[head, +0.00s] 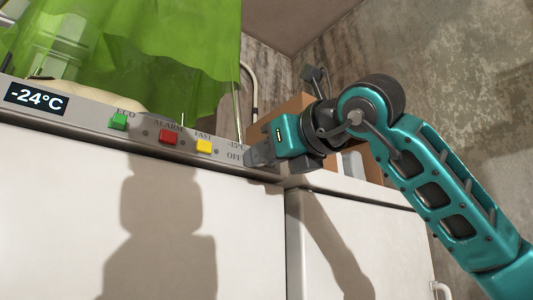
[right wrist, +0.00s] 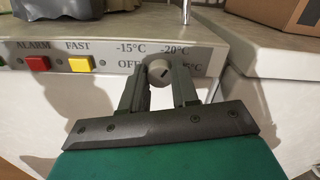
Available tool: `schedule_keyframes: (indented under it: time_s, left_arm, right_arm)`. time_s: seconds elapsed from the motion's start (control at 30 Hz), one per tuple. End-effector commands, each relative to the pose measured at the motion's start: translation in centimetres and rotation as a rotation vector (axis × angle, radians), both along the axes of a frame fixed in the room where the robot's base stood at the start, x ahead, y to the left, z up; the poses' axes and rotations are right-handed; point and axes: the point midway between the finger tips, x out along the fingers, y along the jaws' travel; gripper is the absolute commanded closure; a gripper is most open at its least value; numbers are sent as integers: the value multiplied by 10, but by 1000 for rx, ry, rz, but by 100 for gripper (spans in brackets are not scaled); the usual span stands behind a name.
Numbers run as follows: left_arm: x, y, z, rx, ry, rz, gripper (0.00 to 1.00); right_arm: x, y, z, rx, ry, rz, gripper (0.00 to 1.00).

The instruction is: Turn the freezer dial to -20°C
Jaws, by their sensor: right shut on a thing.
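The freezer dial (right wrist: 158,72) is a grey round knob with a short dark mark on its face, tilted to the upper right. Around it are the labels -15°C at upper left, -20°C at upper right, OFF at lower left, and one at lower right partly hidden by a finger. My right gripper (right wrist: 160,84) is shut on the dial, one finger on each side. In the head view the right gripper (head: 259,156) reaches the panel's right end and hides the dial. The freezer display (head: 36,99) reads -24°C. My left gripper is not in view.
The freezer panel (head: 85,120) has a green ECO button (head: 118,121), a red ALARM button (head: 169,136) and a yellow FAST button (head: 204,146) left of the dial. A green translucent sheet (head: 190,50) hangs above. A cardboard box (right wrist: 268,12) sits on the neighbouring white unit.

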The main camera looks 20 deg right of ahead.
Motion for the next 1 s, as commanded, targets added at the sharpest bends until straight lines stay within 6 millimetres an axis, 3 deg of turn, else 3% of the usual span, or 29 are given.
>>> schedule_keyframes:
  time_s: [0.5,0.53,0.77,1.0]
  left_arm:
    - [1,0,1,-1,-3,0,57]
    - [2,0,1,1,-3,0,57]
    - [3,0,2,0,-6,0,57]
    - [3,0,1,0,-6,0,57]
  right_arm:
    - [0,-1,1,-15,-9,-1,100]
    - [0,-1,1,-15,-9,-1,68]
    - [0,0,1,-14,-7,-1,46]
    - [-1,0,0,-15,-7,0,45]
